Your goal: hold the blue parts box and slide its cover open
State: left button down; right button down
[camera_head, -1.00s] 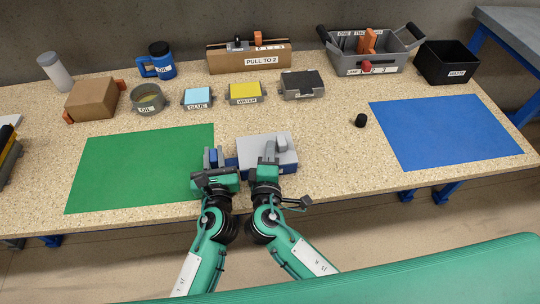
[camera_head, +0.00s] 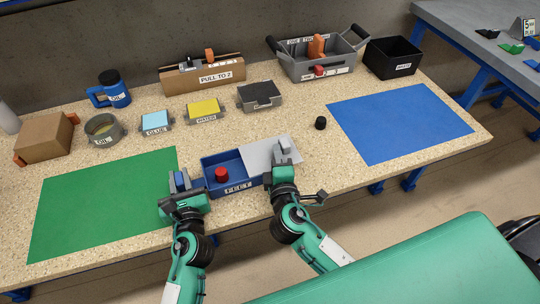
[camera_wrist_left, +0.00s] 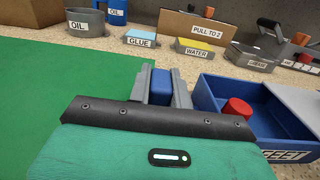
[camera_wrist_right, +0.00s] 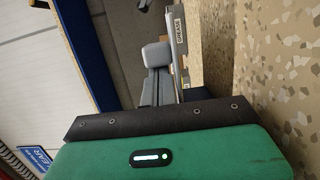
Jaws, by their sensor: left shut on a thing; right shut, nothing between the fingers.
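The blue parts box (camera_head: 210,163), labelled FEET, lies at the table's front edge; it also shows in the left wrist view (camera_wrist_left: 208,92). Its left part is uncovered, with a red round part (camera_head: 221,174) inside. The grey cover (camera_head: 262,157) lies over the right part and reaches past the box's right end. My left gripper (camera_head: 181,181) is shut on a blue tab at the box's left end. My right gripper (camera_head: 283,152) is shut and empty at the cover's raised grey grip; whether they touch is hard to tell.
A green mat (camera_head: 100,205) lies left and a blue mat (camera_head: 398,127) right. A small black cylinder (camera_head: 320,123) stands right of the cover. Oil, glue and water containers and a PULL TO 2 box (camera_head: 205,75) line the back.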

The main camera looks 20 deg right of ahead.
pick_arm(q)
jog(key=shift+a+f, duration=0.15)
jog(key=shift+f, duration=0.15)
pick_arm(e)
jog(key=shift+s+d, duration=0.1)
jog(key=shift+d, duration=0.1)
jog(key=v, duration=1)
jog(key=shift+a, duration=0.2)
pick_arm(q)
jog(key=shift+r, duration=0.1)
jog(key=c, duration=1.2)
grip_release()
jog(key=shift+r, duration=0.1)
jog(key=s, duration=1.2)
jog(key=shift+d, duration=0.25)
